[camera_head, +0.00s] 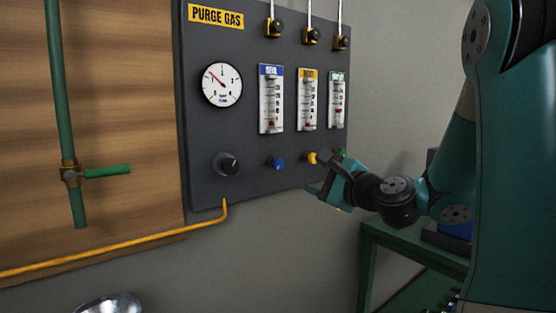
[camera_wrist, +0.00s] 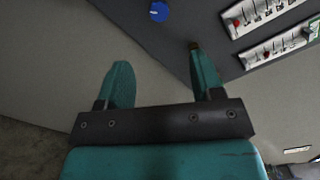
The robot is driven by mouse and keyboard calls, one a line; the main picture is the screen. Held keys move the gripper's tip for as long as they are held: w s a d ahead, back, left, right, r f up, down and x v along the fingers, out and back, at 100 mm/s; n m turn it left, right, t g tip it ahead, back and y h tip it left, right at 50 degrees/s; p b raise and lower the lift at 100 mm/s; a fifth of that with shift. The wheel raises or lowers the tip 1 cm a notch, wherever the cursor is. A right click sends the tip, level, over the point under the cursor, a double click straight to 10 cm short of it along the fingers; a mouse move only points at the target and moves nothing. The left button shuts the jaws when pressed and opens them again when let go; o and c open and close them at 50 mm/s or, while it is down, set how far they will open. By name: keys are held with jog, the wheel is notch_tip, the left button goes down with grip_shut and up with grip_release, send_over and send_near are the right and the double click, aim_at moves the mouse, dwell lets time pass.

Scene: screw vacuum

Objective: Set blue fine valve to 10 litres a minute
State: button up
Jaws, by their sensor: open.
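The blue fine valve (camera_head: 276,164) is a small round knob low on the dark purge gas panel (camera_head: 245,140). The flow tube with the blue label (camera_head: 271,100) stands above it, with a red float near the bottom of its scale; the reading is too small to make out. My gripper (camera_head: 317,177) is open and empty, to the right of the blue knob and near the yellow knob (camera_head: 311,158). In the wrist view my gripper (camera_wrist: 158,56) spreads its two fingers, and the blue knob (camera_wrist: 160,12) lies beyond the fingertips at the top, apart from them.
A green knob (camera_head: 341,153) is partly hidden behind my gripper. A black knob (camera_head: 227,164) and a dial gauge (camera_head: 222,85) are on the panel's left. Two more flow tubes stand beside the first. A yellow pipe (camera_head: 130,245) runs below; a green table (camera_head: 410,245) is at right.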

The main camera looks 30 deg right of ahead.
aim_at(280, 165)
jog(key=w+p, duration=0.3)
jog(key=w, duration=0.2)
jog(key=w+p, duration=0.8)
jog(key=w, duration=0.1)
jog(key=shift+w+a, duration=0.3)
jog(key=shift+w+p, duration=0.3)
jog(key=c, duration=0.9)
jog(key=shift+f, duration=0.1)
